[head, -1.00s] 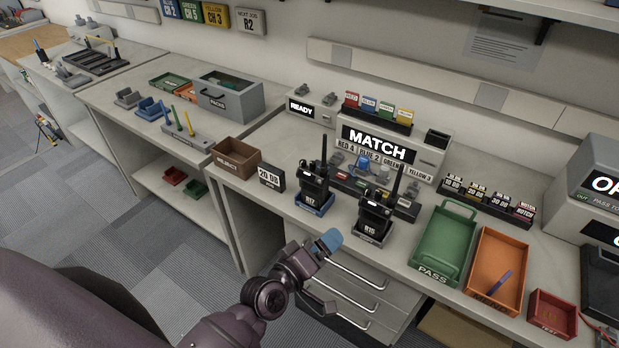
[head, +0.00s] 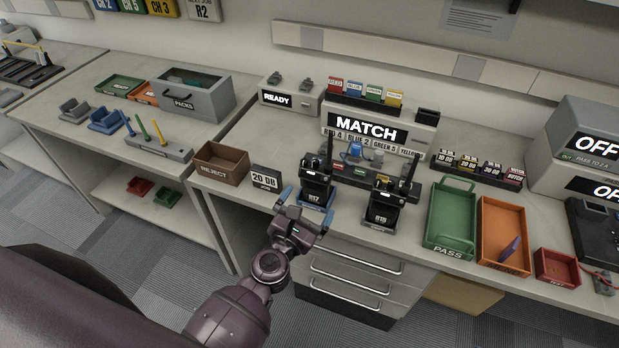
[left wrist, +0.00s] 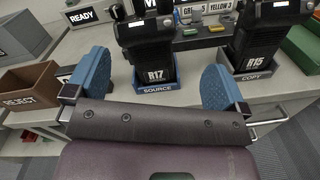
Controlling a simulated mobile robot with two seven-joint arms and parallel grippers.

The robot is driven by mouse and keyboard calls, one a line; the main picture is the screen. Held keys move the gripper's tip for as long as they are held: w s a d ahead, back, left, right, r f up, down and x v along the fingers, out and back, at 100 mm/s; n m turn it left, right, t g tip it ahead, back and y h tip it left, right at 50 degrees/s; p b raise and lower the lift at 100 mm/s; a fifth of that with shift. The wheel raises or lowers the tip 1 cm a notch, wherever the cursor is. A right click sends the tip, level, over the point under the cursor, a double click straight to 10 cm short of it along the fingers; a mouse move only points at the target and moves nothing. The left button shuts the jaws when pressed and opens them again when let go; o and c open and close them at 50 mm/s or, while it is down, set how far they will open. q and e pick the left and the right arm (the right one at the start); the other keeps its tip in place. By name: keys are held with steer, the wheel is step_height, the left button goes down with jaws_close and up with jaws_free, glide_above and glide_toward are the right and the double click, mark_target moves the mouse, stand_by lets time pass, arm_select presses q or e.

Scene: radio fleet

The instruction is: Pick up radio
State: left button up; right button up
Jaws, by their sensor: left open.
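Two black radios with antennas stand upright in blue and dark stands near the front edge of the bench. The radio R17 (head: 316,185) is on the left, in the blue SOURCE stand (left wrist: 158,88); it also shows in the left wrist view (left wrist: 152,50). The radio R15 (head: 383,203) is to its right, in the COPY stand (left wrist: 256,75). My left gripper (head: 304,203) is open, with its blue fingertips spread to either side of R17 and a little in front of it. Nothing is between the pads. My right gripper is not in view.
The 20 dB block (head: 266,178) and a brown REJECT bin (head: 222,163) stand left of R17. The MATCH display (head: 366,128) is behind the radios. A green PASS tray (head: 449,225) and an orange tray (head: 502,235) are to the right. Drawers (head: 350,278) with handles lie below.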

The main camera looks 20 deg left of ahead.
mark_target(318, 171)
arm_select(q)
steer(key=w+n, duration=0.3)
steer(key=w+n+y, duration=0.1)
steer(key=w, duration=0.1)
steer(key=shift+w+a+f+p, duration=0.1)
steer(key=shift+w+a+p, duration=0.05)
steer(key=shift+a+p, duration=0.2)
steer(key=shift+w+a, duration=0.15)
steer(key=shift+w, duration=0.55)
steer(key=w, duration=0.3)
steer(key=shift+w+a, duration=0.1)
steer(key=shift+w, duration=0.5)
steer(key=shift+c, duration=1.1)
steer(key=c, duration=0.5)
steer(key=shift+c, duration=1.3)
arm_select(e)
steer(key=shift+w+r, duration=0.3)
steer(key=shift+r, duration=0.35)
